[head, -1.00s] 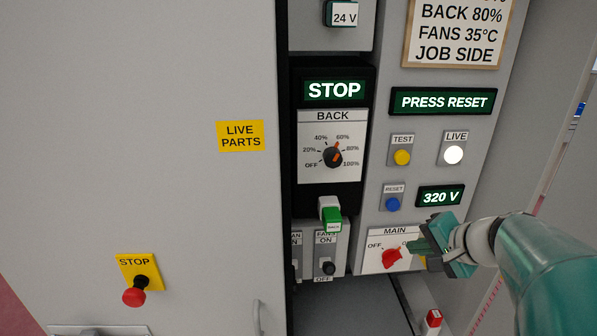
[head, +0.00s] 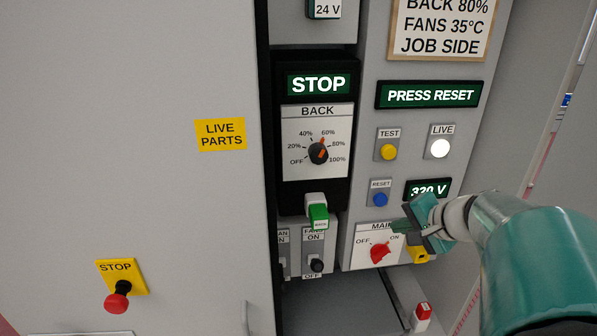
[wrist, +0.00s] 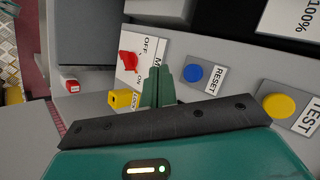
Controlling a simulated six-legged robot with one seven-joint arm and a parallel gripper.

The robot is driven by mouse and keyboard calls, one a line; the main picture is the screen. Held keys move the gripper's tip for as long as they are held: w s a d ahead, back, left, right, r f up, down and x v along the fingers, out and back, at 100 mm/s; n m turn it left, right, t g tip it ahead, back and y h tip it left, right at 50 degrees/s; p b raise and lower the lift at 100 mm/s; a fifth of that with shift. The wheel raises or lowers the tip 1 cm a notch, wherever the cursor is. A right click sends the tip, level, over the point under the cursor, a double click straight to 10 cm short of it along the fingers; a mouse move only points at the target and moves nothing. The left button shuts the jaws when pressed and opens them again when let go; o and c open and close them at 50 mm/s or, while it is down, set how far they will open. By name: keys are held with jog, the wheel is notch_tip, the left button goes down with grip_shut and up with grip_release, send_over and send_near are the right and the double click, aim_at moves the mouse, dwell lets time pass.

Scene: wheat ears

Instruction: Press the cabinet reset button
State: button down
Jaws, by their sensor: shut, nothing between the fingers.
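The blue reset button (head: 380,199) sits under its RESET label on the grey cabinet panel, left of the 320 V display. It also shows in the wrist view (wrist: 193,74), just right of my fingertips. My gripper (head: 397,226) is shut and empty, below and slightly right of the button, in front of the upper part of the MAIN plate. In the wrist view the closed green fingers (wrist: 165,76) lie between the blue button and the red MAIN knob (wrist: 129,62). I see no contact with the button. A lit display (head: 430,95) reads PRESS RESET.
The yellow TEST button (head: 389,152) and white LIVE lamp (head: 440,148) are above the reset button. A yellow lock block (head: 419,253) is beside the MAIN plate. The red STOP button (head: 117,302) is on the cabinet door.

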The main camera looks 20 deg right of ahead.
aim_at(379, 206)
jog(key=shift+w+d, duration=0.25)
jog(key=shift+w, duration=0.7)
jog(key=shift+w+d, duration=0.3)
jog(key=shift+w, duration=0.6)
jog(key=shift+w+d, duration=0.25)
jog(key=shift+w, duration=0.7)
jog(key=shift+w, duration=0.1)
jog(key=shift+w+d, duration=0.15)
jog(key=shift+w, duration=0.2)
jog(key=shift+w+d, duration=0.15)
jog(key=shift+w, duration=0.35)
dwell(0.5)
jog(key=shift+s, duration=0.15)
jog(key=shift+s+a, duration=0.25)
jog(key=shift+s, duration=0.5)
jog(key=shift+s, duration=0.1)
jog(key=shift+s+a, duration=0.25)
jog(key=shift+s, duration=0.5)
jog(key=shift+s+a, duration=0.25)
jog(key=shift+s, duration=0.55)
jog(key=shift+s+a, duration=0.25)
jog(key=shift+s, duration=0.5)
